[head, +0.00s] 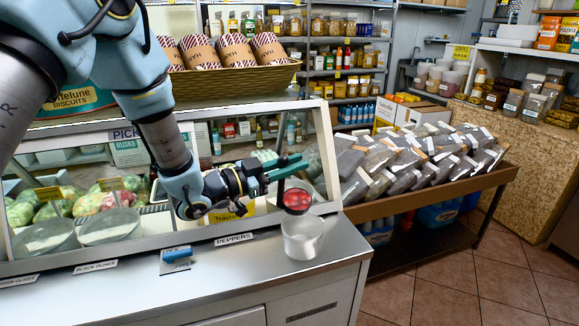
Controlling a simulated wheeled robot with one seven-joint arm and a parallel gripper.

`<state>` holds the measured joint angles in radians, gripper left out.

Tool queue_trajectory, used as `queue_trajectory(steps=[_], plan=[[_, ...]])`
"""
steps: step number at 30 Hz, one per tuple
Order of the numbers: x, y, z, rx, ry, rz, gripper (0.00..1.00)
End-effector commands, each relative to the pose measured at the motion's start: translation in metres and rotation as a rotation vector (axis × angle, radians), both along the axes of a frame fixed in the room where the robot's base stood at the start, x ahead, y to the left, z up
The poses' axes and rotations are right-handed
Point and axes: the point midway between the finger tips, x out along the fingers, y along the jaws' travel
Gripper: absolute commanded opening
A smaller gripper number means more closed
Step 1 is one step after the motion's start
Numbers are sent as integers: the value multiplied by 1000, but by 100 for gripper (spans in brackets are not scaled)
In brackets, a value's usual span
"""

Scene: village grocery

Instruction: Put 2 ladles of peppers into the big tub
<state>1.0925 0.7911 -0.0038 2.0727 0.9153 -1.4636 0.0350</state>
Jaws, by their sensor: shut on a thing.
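My gripper (286,167) is above the right end of the steel counter, shut on a dark ladle. The ladle (297,210) hangs below the fingers, and its bowl has red peppers (297,198) in it. A pale grey tub (301,240) with a side spout or handle stands upright on the counter, directly below the ladle in the picture. The ladle bowl overlaps the tub's rim in this view, and I cannot tell how high above it the bowl is. The tub's inside is mostly hidden. A PEPPERS label (233,239) is on the counter to the left of the tub.
A glass display case (230,150) runs behind the counter, with lidded containers (110,228) at the left. A blue object (176,255) lies on the counter. A wicker basket (230,80) sits on top of the case. A wooden stand (440,185) of bagged goods is at the right.

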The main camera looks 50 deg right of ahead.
Motion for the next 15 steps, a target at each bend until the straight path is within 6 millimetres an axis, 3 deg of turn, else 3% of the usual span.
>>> queue_trajectory(steps=[15], plan=[[-24, 17, -7, -140, -190, -1, 0]])
